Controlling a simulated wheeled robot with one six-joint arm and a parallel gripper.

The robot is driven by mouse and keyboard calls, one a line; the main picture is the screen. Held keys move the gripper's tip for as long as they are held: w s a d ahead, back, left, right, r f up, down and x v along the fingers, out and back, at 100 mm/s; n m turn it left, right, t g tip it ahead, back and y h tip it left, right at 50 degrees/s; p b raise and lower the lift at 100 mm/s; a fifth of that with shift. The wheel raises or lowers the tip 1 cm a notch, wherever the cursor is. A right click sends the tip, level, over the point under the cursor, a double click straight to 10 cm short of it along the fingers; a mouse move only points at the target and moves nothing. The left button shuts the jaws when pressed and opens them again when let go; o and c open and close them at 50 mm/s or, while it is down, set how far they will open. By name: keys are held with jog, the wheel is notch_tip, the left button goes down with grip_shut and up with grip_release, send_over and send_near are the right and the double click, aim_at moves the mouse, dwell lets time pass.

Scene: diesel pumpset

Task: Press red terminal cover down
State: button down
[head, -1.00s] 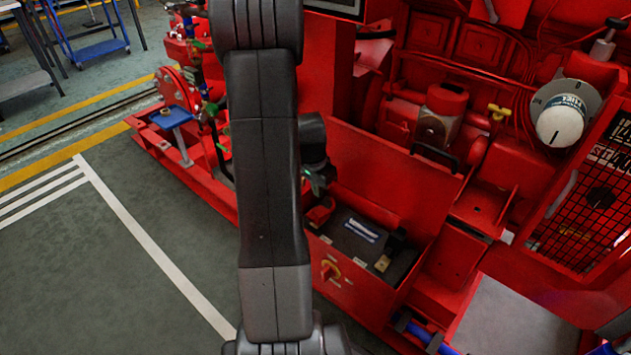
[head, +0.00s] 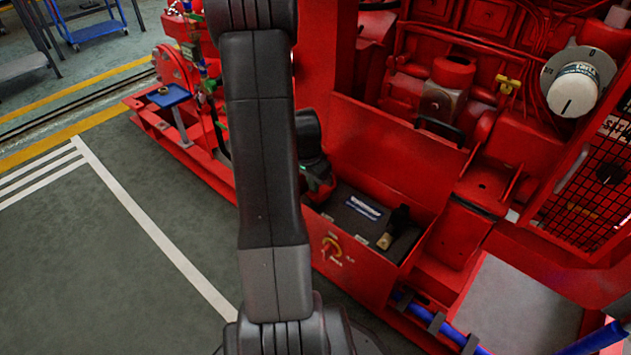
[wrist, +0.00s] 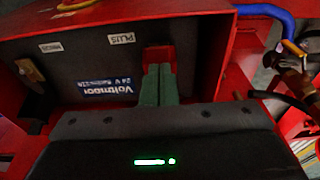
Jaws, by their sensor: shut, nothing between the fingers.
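The red terminal cover (wrist: 160,54) shows in the wrist view on the dark battery (wrist: 200,60), below the PLUS label. My gripper (wrist: 158,70) has its two green fingers together, with nothing between them. The fingertips overlap the cover's near part in the picture; I cannot tell whether they touch it. How far down the cover sits is hidden. In the head view, my gripper (head: 318,184) is at the left end of the battery (head: 350,222), partly behind my arm, and the cover is mostly hidden there.
The battery sits in a red box with a tall back wall (head: 395,155). A tan terminal with a black cover (head: 391,230) is at the battery's other end, by the MINUS label (wrist: 50,47). A rotary switch (head: 331,248) is on the box front. Open floor lies left.

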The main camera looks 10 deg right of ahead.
jog(key=shift+s+a+f+b, duration=0.2)
jog(key=shift+a+f+b, duration=0.1)
jog(key=shift+f, duration=0.15)
jog(key=shift+s+a+f+b, duration=0.2)
jog(key=shift+f+b, duration=0.1)
jog(key=shift+f, duration=0.1)
jog(key=shift+s+a+r, duration=0.1)
jog(key=shift+s+a, duration=0.05)
jog(key=shift+a, duration=0.1)
jog(key=shift+d, duration=0.15)
jog(key=shift+w+d+r+p, duration=0.35)
jog(key=shift+w+d+p, duration=0.1)
jog(key=shift+p, duration=0.05)
jog(key=shift+r, duration=0.25)
notch_tip(320, 180, up, 4)
jog(key=p, duration=0.3)
jog(key=shift+f, duration=0.25)
jog(key=s+a+r+p, duration=0.3)
jog(key=r, duration=0.6)
jog(key=shift+a, duration=0.3)
jog(key=shift+f, duration=0.15)
